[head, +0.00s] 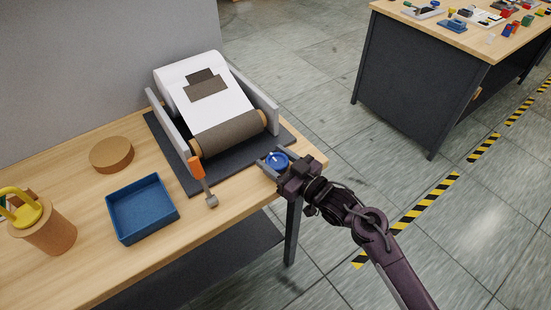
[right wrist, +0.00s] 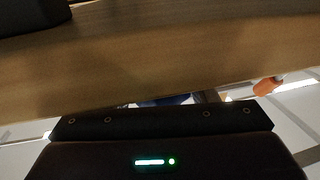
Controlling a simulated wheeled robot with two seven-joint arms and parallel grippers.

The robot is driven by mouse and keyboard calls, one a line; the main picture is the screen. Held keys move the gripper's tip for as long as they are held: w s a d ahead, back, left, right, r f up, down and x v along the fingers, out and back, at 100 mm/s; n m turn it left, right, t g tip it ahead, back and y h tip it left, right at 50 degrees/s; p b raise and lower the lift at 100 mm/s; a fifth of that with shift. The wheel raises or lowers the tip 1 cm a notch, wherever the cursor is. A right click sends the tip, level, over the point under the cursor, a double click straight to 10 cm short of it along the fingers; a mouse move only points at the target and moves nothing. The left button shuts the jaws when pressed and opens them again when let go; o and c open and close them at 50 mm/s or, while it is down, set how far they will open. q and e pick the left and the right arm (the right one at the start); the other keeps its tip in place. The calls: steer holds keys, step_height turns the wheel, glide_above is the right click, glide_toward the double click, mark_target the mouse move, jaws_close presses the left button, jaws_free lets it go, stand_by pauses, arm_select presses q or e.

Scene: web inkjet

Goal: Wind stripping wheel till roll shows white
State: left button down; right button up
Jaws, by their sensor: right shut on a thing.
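The web unit stands on the wooden table, with a white web (head: 205,88) running down to a roll (head: 230,134). The roll shows dark brown-grey across its width, with tan ends. Two darker patches lie on the white web. A small blue wheel (head: 277,160) sits at the unit's front right corner. My right gripper (head: 273,164) is at the wheel from the front right, its fingers shut on it. In the right wrist view the fingers' grip is hidden; only a bit of blue (right wrist: 180,99) shows. My left gripper is not in view.
An orange-handled crank or tool (head: 197,167) is at the unit's front left. A blue tray (head: 118,222), a round brown disc (head: 111,154) and a brown pot (head: 50,236) with yellow handles stand further left. Another bench (head: 425,85) with small parts is back right.

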mark_target(279, 171)
steer(key=shift+r+m+t+h+p, duration=0.1)
steer(key=shift+m+t+h+p, duration=0.8)
steer(key=shift+m+t+h, duration=0.65)
steer(key=m+t+h, duration=0.1)
steer(key=m+h, duration=0.1)
steer(key=h, duration=0.1)
steer(key=shift+p, duration=0.35)
steer(key=shift+w+d+m+t+h, duration=0.15)
steer(key=shift+m+t+h, duration=0.65)
steer(key=shift+h, duration=0.85)
steer(key=shift+m, duration=0.25)
steer(key=o, duration=1)
steer(key=shift+c, duration=0.2)
steer(key=shift+v, duration=3.95)
